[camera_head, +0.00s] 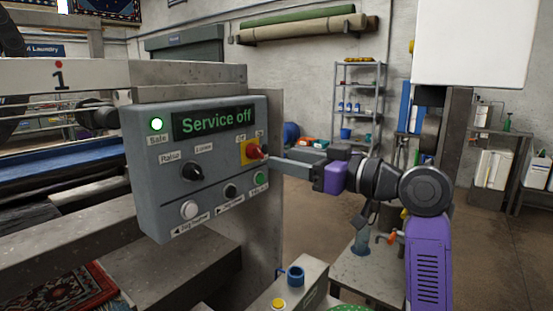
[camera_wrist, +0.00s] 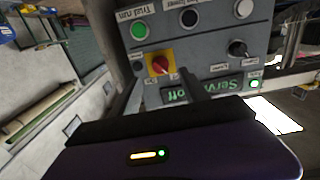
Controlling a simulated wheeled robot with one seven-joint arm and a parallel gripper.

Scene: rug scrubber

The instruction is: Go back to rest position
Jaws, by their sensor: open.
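My gripper (camera_head: 277,164) is at the right side of the grey control panel (camera_head: 147,222). Its fingers point at the red rotary switch (camera_head: 254,152) on a yellow plate. In the wrist view the open fingers (camera_wrist: 160,92) stand apart on either side of the red switch (camera_wrist: 160,65). I cannot tell whether either finger touches it. The panel display (camera_head: 212,122) reads "Service off" and a green lamp (camera_head: 156,124) marked "Safe" is lit. My arm reaches in from the right, with its purple link low in the head view.
The panel is fixed to a large grey machine frame (camera_head: 190,78). A metal shelf (camera_head: 359,100) and rolled rugs (camera_head: 300,28) are at the back wall. A small grey box with a blue ring (camera_head: 295,276) stands below the panel. Open floor (camera_head: 310,205) lies behind my arm.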

